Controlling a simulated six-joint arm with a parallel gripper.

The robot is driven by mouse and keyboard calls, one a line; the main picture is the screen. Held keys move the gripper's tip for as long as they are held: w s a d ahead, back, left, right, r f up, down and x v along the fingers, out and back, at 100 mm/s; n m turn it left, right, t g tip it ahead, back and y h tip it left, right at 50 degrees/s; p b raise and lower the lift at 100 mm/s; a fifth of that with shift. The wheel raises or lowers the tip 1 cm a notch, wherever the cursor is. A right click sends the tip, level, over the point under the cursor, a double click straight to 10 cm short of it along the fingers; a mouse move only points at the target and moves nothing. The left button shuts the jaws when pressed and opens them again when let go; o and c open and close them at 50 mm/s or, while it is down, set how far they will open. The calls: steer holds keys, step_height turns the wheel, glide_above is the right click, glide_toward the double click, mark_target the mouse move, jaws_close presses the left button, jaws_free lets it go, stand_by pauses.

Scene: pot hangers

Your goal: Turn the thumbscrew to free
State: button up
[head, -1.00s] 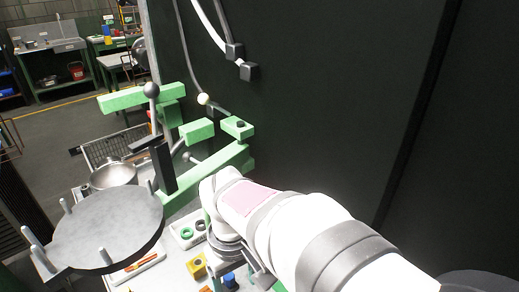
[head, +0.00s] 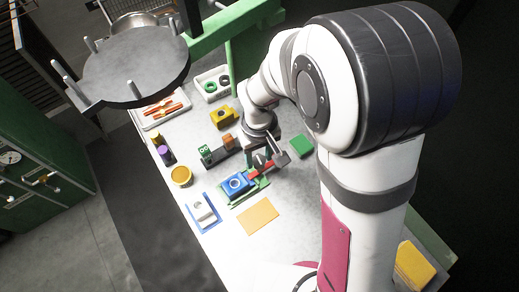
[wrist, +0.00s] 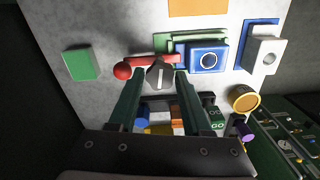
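The thumbscrew appears to be a grey winged knob (wrist: 159,75) beside a red lever with a ball end (wrist: 123,70) in the wrist view. The lever reaches toward a blue block with a round hole (wrist: 208,60), which sits on a green base (wrist: 170,40). In the head view, the blue block (head: 236,184) and red lever (head: 266,171) are on the light bench. My gripper (wrist: 158,84) is open, with its two dark fingers on either side of the knob. I cannot tell whether they touch it. My wrist partly hides the spot in the head view.
A green block (head: 302,146), a yellow block (head: 223,117) and an orange plate (head: 258,216) lie around the fixture. A white block on a blue plate (head: 203,211) and an orange round dish (head: 182,176) are to its left. A large grey disc (head: 135,66) stands above the bench's far left.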

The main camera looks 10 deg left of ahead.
jaws_close()
steer(key=shift+n, duration=0.4)
steer(key=n, duration=0.3)
steer(key=shift+n, duration=0.4)
steer(key=n, duration=0.5)
steer(key=shift+n, duration=0.3)
steer(key=n, duration=0.9)
steer(key=shift+n, duration=0.5)
